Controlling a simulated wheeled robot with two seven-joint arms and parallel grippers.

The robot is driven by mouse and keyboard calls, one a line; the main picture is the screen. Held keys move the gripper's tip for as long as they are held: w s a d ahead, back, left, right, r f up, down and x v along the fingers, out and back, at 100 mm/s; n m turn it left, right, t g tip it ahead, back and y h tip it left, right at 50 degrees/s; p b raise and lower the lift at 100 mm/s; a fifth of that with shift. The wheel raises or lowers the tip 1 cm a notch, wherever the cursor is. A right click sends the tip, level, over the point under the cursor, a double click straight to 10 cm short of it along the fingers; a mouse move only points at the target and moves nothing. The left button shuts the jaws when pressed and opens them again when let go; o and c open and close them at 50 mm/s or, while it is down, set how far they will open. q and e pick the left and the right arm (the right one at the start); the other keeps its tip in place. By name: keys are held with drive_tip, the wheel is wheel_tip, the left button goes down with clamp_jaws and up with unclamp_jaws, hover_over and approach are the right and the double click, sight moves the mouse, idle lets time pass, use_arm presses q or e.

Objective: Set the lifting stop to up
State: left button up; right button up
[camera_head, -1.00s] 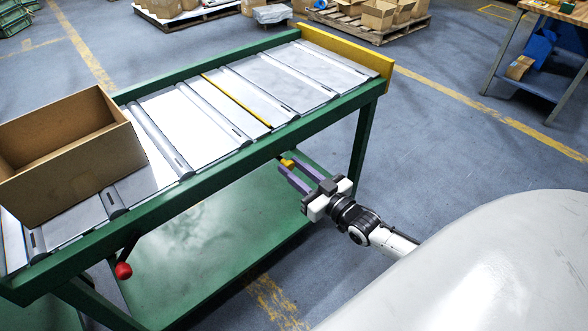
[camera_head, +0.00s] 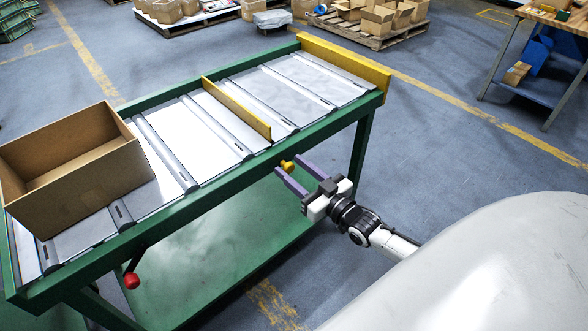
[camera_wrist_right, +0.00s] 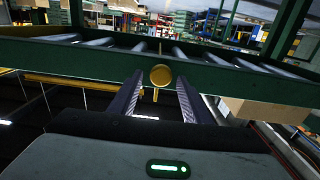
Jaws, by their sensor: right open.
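The lifting stop (camera_head: 237,110) is a yellow plate across the roller conveyor, standing upright above the rollers. Its yellow knob (camera_head: 287,166) sticks out below the conveyor's near green side rail. My right gripper (camera_head: 291,167) is open, with one purple-grey finger on each side of the knob. In the right wrist view the round knob (camera_wrist_right: 160,75) shows between the open fingers, with a gap on either side and a thin yellow stem or lever by it. My left gripper is not in view.
An open cardboard box (camera_head: 75,170) sits on the conveyor's left part. A red ball handle (camera_head: 131,281) hangs below the near rail (camera_head: 200,207). A fixed yellow end plate (camera_head: 345,65) closes the far right end.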

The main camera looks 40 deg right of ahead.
drive_tip(key=s, duration=1)
drive_tip(key=shift+s+d+p, duration=0.15)
drive_tip(key=shift+d+p, duration=0.15)
drive_tip(key=shift+d, duration=0.1)
drive_tip(key=s+a+f+g, duration=0.4)
drive_tip(key=s+a+f, duration=0.3)
drive_tip(key=a, duration=0.3)
drive_tip(key=s+a+f+n+g+y, duration=0.1)
drive_tip(key=s+a+f+g, duration=0.4)
drive_tip(key=a, duration=0.5)
drive_tip(key=s+f, duration=0.1)
drive_tip(key=s, duration=0.1)
drive_tip(key=shift+s+f, duration=0.4)
drive_tip(key=shift+c, duration=0.5)
